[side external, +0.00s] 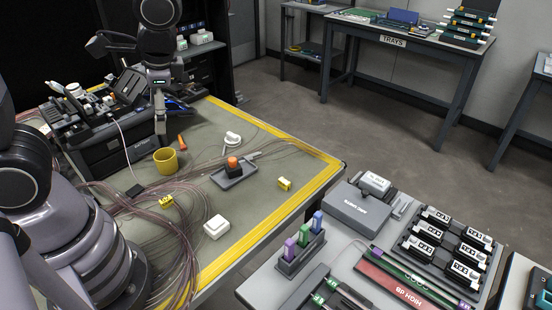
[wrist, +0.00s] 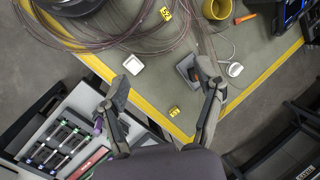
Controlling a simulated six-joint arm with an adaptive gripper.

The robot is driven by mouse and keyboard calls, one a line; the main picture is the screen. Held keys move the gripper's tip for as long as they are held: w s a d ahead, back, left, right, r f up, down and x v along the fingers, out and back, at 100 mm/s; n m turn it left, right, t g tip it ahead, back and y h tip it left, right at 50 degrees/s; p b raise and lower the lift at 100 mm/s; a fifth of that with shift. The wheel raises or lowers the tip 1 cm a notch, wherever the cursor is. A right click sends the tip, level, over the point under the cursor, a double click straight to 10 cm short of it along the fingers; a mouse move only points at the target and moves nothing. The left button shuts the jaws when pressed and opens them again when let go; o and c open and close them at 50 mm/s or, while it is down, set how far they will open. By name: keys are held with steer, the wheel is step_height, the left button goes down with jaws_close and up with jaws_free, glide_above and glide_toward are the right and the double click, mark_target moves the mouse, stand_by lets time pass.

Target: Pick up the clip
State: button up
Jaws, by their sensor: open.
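Two small yellow blocks with dark marks lie apart on the grey-green work table; I cannot tell for sure that either is the clip. One yellow block (side external: 284,184) is near the right yellow edge stripe and also shows in the wrist view (wrist: 174,112). The other yellow block (side external: 166,201) lies by the cable loops and shows at the top of the wrist view (wrist: 166,14). My gripper (wrist: 166,86) is open and empty, its two fingers spread wide. The near block appears between the fingers in that view, but the height gap cannot be told.
A grey tray (side external: 241,179) holds an orange-topped dark piece. Loose cables (side external: 180,225) spread across the table. A module bench stands at front right.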

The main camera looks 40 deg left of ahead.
step_height(320, 180, down, 13)
steer(key=w+d+m+g+y, duration=0.2)
steer(key=m+y, duration=0.3)
steer(key=m, duration=0.1)
steer(key=m+t+y, duration=0.3)
steer(key=m+y, duration=0.1)
steer(key=m, duration=0.3)
glide_toward(167, 201)
steer(key=v, duration=0.3)
steer(key=shift+d+r, duration=0.15)
steer(key=shift+s+f+m+t, duration=0.1)
steer(key=shift+f+m+t, duration=0.2)
steer(key=shift+f+m, duration=0.1)
steer(key=x, duration=1.4)
steer(key=shift+s+r, duration=0.2)
steer(key=shift+r, duration=0.1)
steer(key=c, duration=0.9)
